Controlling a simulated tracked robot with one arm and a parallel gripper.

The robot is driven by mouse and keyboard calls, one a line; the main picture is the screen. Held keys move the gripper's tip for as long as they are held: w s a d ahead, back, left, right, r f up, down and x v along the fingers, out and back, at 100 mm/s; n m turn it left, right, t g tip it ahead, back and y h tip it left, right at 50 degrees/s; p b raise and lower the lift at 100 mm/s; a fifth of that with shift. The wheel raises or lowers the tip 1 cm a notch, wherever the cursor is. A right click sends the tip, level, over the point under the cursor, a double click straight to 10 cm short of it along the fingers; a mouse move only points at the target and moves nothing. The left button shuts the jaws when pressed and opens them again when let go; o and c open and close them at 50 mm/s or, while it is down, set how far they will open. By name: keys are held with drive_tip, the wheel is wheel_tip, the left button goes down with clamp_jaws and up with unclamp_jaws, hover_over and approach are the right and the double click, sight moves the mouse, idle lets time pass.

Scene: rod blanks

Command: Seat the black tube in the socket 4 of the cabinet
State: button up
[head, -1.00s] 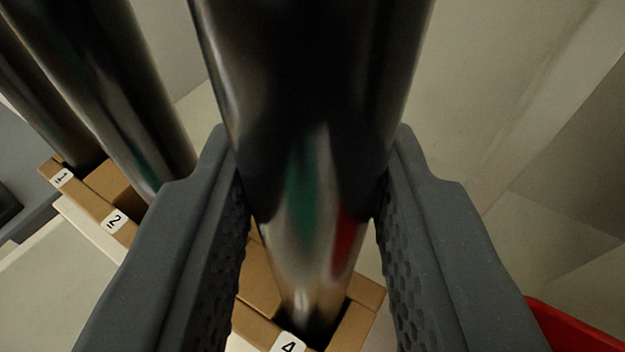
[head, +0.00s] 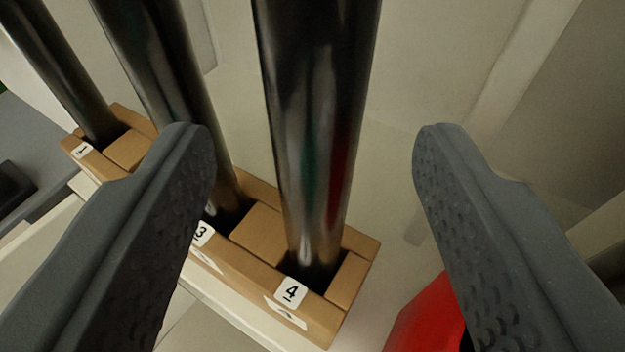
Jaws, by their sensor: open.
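The black tube (head: 315,130) is glossy and stands upright in the socket marked 4 (head: 291,291) at the right end of the cardboard-brown cabinet block (head: 225,262). Its lower end is inside the socket; its top runs out of the picture. My gripper (head: 315,145) is open, with one grey textured finger on each side of the tube. A wide gap shows between the tube and each finger, and neither touches it.
Another dark tube (head: 160,80) stands in the socket marked 3 (head: 202,232), partly behind my left finger. A third tube (head: 55,65) stands farther left. A red object (head: 425,318) is at lower right. Pale walls lie behind.

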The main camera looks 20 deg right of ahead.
drive_tip(key=b+v, duration=0.2)
drive_tip(key=v, duration=0.5)
drive_tip(key=shift+s, duration=0.45)
drive_tip(key=shift+b+v, duration=1.15)
drive_tip(key=shift+b, duration=1.95)
drive_tip(key=shift+a+r, duration=0.1)
drive_tip(key=shift+r, duration=0.1)
